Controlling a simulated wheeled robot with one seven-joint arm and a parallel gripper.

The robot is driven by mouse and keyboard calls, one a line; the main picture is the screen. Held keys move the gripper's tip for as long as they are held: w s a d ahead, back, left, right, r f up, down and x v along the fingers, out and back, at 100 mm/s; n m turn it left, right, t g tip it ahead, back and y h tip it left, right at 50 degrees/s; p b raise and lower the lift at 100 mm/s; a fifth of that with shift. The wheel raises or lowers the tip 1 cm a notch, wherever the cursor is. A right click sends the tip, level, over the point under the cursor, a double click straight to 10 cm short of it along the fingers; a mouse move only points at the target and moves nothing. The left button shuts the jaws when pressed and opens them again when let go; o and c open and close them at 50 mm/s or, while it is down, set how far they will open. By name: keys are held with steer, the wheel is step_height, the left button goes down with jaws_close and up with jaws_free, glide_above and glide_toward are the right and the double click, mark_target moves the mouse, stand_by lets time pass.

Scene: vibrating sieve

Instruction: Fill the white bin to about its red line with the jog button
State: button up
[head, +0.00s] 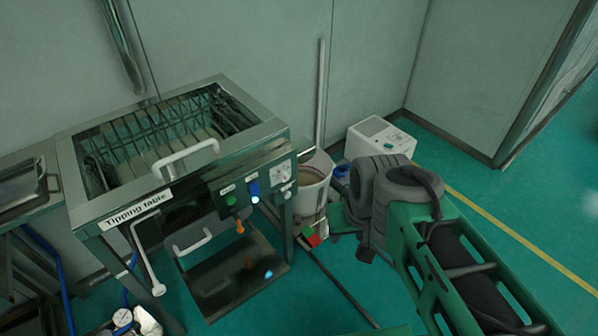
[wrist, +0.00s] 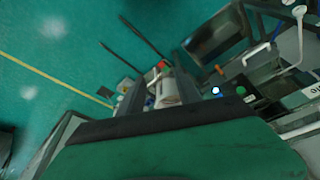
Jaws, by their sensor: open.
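The white bin (head: 312,190), a round bucket, stands on the floor right of the machine, partly hidden by my arm. It also shows small in the wrist view (wrist: 172,90). Its red line and fill level cannot be made out. The machine's front panel carries a green button (head: 231,200), a blue button (head: 253,189) with a bright spot below it, and an orange lever (head: 239,227). The labels are too small to read, so I cannot tell which is the jog button. My gripper (wrist: 158,88) is open and empty, apart from the panel.
The machine (head: 140,211), labelled "Tipping table", has an open slatted top and white handles. A pole (head: 321,95) leans on the wall behind the bin. A white box (head: 380,137) stands at the back right. Floor at right is clear.

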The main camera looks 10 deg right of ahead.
jaws_close()
stand_by(1.4)
